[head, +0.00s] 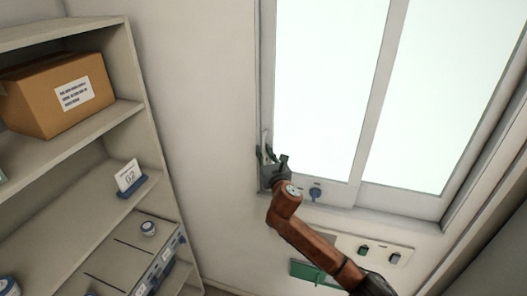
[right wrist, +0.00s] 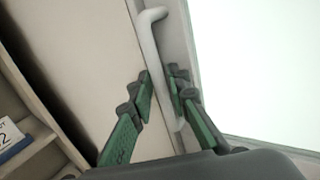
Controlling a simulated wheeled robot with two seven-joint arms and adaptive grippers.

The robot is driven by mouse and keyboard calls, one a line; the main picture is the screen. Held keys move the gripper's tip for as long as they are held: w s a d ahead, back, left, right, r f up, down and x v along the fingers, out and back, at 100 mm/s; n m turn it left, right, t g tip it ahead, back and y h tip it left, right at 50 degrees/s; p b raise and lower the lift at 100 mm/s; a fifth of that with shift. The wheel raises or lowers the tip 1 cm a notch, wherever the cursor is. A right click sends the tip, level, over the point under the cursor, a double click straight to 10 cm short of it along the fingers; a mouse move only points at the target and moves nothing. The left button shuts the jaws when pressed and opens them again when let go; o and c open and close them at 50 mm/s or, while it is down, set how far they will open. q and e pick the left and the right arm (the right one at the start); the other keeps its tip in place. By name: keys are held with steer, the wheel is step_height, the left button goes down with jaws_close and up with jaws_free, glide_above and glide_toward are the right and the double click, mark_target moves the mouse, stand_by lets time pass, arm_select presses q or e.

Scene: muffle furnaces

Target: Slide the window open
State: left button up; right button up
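The window (head: 372,100) has two pale panes in light frames, side by side, with a frame post between them. A light grey bar handle (head: 265,137) stands upright at the left edge of the left pane's frame. The handle also shows in the right wrist view (right wrist: 150,50), running down between my fingers. My right gripper (head: 272,160) is at the handle's lower part. In the right wrist view its green and black fingers (right wrist: 161,78) come close together on both sides of the bar and appear to touch it. My left gripper is not in view.
A shelf unit (head: 140,80) stands at the left with a cardboard box (head: 48,94), a small label stand (head: 130,178) and a round container (head: 148,228). A panel with switches (head: 378,250) is below the window.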

steer(key=shift+w, duration=0.1)
steer(key=shift+c, duration=0.3)
jaws_close()
